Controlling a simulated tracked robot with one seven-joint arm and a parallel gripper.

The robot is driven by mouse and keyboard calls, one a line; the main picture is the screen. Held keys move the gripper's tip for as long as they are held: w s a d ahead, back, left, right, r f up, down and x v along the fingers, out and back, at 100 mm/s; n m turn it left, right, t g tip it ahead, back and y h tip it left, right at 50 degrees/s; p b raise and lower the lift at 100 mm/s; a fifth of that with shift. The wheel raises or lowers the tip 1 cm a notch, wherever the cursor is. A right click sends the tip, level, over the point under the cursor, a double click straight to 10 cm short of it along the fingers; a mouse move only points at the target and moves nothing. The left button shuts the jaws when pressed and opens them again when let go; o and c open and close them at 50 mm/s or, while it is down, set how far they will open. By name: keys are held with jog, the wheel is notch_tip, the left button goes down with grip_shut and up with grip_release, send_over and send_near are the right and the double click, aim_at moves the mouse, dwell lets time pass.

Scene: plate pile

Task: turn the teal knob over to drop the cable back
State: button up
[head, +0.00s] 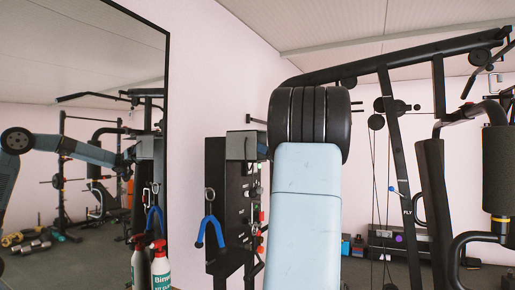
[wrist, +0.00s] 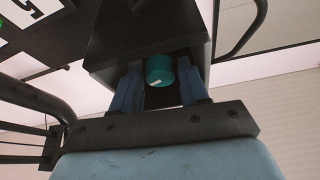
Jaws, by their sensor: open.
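The teal knob (wrist: 160,70) shows in the wrist view, under a dark box-shaped housing (wrist: 112,50). It is a short round cylinder with a small white mark near its lower edge. My gripper (wrist: 159,76) is open, with one blue finger on each side of the knob. I cannot tell whether either finger touches it. No cable can be made out at the knob in the wrist view. In the head view my own arm blocks the middle, and neither the knob nor my gripper can be seen directly.
A black panel (head: 229,187) with several small coloured parts stands left of my arm, a blue handle (head: 210,232) hanging on it. Spray bottles (head: 160,268) stand lower left. A mirror (head: 82,70) covers the left wall. Gym machine frames (head: 398,155) stand at right.

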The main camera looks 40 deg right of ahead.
jog(key=shift+x, duration=0.8)
jog(key=c, duration=0.7)
